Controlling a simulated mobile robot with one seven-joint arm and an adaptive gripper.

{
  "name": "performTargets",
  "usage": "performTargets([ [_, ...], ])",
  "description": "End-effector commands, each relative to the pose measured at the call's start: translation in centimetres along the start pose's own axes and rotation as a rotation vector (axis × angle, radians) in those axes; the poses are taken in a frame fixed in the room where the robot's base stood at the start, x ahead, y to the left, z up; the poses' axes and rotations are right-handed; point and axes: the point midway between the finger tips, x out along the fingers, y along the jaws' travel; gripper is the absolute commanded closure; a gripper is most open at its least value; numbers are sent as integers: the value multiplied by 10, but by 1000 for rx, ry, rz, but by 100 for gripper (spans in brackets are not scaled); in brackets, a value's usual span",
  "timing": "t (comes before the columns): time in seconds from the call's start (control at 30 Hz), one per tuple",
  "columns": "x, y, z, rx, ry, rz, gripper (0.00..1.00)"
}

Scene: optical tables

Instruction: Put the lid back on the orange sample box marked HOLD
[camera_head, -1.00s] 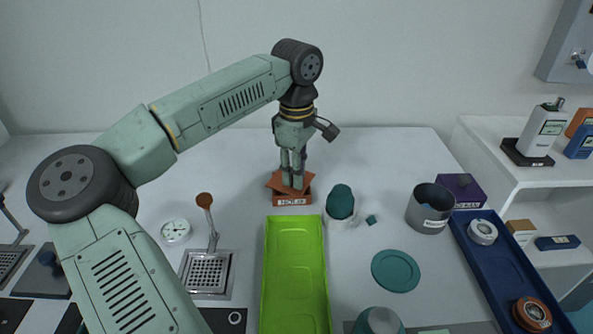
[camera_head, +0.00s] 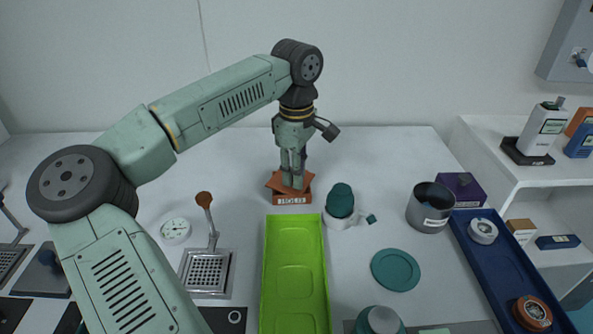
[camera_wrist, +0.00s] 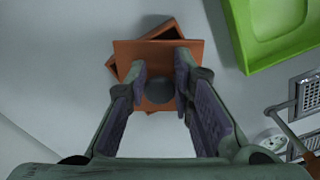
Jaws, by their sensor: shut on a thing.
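The orange sample box (camera_head: 292,200) with a HOLD label on its front stands on the table behind the green tray. Its orange lid (camera_head: 274,182) is at the top of the box, turned at an angle to it. In the wrist view the lid (camera_wrist: 130,52) covers much of the box (camera_wrist: 172,33), and part of the box's dark inside shows past the lid's edge. My gripper (camera_head: 293,183) points down and is shut on the lid's round dark knob (camera_wrist: 158,86). I cannot tell whether the lid touches the rim.
A bright green tray (camera_head: 268,270) lies just in front of the box. A white-based item with a dark green top (camera_head: 340,200) stands to its right, with a grey canister (camera_head: 428,215) farther right.

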Motion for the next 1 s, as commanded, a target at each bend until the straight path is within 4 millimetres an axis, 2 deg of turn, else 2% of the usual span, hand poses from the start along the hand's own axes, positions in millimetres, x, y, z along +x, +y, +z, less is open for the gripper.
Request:
performTargets([
  [0.4,0,0,0,0,0,0,100],
  [0.43,0,0,0,0,0,0,76],
  [0.77,0,0,0,0,0,0,55],
  [1.0,0,0,0,0,0,0,53],
])
